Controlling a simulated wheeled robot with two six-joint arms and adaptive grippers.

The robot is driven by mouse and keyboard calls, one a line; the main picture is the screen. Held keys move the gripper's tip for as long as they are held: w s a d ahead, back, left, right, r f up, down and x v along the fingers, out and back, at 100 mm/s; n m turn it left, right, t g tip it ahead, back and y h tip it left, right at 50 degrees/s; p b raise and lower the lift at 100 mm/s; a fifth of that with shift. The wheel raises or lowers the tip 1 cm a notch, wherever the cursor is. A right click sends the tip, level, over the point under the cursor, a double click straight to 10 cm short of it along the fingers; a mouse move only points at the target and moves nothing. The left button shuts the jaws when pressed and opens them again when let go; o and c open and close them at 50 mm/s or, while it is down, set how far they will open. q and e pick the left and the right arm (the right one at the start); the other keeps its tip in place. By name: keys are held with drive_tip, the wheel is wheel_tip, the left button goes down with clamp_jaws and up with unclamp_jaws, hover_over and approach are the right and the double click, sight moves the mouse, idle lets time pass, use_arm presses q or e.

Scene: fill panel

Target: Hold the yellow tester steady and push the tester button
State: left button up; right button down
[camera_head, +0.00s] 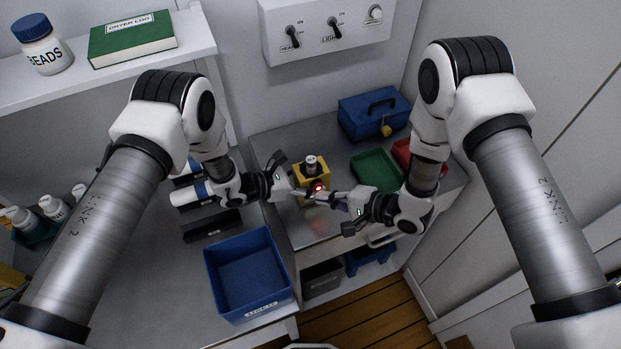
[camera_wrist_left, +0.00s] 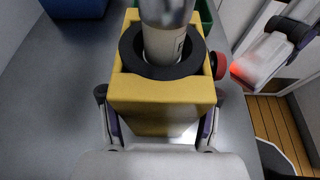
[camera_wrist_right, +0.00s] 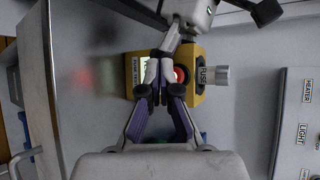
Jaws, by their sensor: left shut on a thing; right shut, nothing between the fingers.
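The yellow tester (camera_head: 323,170) stands upright on the grey bench. A white fuse with a metal cap (camera_head: 311,160) stands in the black ring on its top; it also shows in the left wrist view (camera_wrist_left: 165,45). My left gripper (camera_wrist_left: 157,128) is shut on the tester's body, one finger on each side. The round red tester button (camera_wrist_left: 219,65) is on the side facing my right gripper and glows red in the head view (camera_head: 318,188). My right gripper (camera_wrist_left: 238,72) is shut and empty, fingertips close to the button with a small gap. In the right wrist view the fingers partly hide the button (camera_wrist_right: 181,75).
A green tray (camera_head: 376,170), a red tray (camera_head: 403,152) and a blue toolbox (camera_head: 372,115) sit behind and right of the tester. A blue bin (camera_head: 280,294) stands at the front left. A switch panel (camera_head: 325,30) is on the back wall.

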use_arm(q)
drive_tip(key=o, duration=1.4)
drive_tip(key=shift+o, duration=0.2)
use_arm(e)
drive_tip(key=s, duration=0.1)
drive_tip(key=s+d, duration=0.1)
drive_tip(key=s, duration=0.1)
drive_tip(key=s+d, duration=0.1)
drive_tip(key=s, duration=0.1)
drive_tip(key=shift+s+d, duration=0.15)
drive_tip(key=shift+s, duration=0.1)
use_arm(q)
drive_tip(key=v, duration=1.2)
drive_tip(key=shift+f, duration=0.1)
